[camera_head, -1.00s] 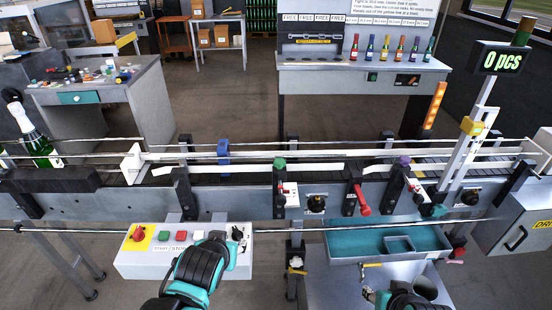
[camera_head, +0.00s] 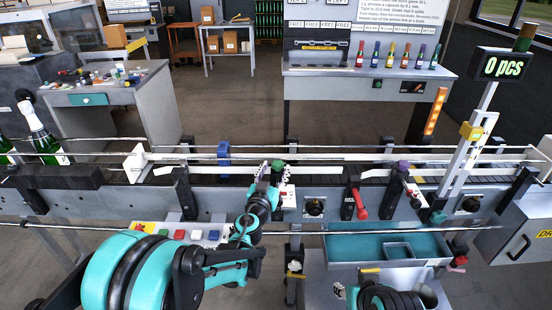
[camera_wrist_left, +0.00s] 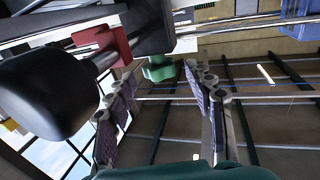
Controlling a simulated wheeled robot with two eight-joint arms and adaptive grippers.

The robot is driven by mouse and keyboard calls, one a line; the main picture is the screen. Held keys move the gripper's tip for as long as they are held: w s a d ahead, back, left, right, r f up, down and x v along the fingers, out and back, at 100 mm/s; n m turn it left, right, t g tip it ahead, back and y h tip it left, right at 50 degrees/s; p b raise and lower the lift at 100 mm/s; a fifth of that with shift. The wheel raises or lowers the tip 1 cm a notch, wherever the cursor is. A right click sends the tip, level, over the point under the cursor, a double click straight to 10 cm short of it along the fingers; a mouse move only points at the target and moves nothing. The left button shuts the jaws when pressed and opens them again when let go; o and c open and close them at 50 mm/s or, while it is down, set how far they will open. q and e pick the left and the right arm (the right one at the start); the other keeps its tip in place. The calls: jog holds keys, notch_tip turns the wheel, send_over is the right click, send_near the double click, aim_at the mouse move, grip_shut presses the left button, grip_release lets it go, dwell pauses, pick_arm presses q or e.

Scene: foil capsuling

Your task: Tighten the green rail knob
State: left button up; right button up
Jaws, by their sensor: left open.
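The green rail knob (camera_head: 277,164) sits on a dark bracket at the conveyor's front rail. It also shows in the left wrist view (camera_wrist_left: 158,69), at the top middle, just beyond my fingertips. My left gripper (camera_head: 275,177) is at this bracket, right by the knob. In the left wrist view its two grey padded fingers (camera_wrist_left: 160,80) are spread apart, one on each side of the knob and short of closing on it. Nothing is held. My right gripper (camera_head: 372,296) is low at the bottom edge, and its fingers cannot be made out.
A red-handled lever (camera_head: 360,204) and a purple knob (camera_head: 403,167) are on the rail to the right. A blue clamp (camera_head: 223,153) is on the rail to the left. A button panel (camera_head: 180,234) and a teal tray (camera_head: 350,247) are in front. Bottles (camera_head: 42,140) stand at the far left.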

aim_at(279, 161)
pick_arm(q)
jog(key=b+x, duration=0.1)
jog(key=x, duration=0.6)
jog(key=shift+w+f+b, duration=0.1)
jog(key=shift+w+b, duration=0.1)
jog(key=shift+b, duration=0.1)
grip_shut()
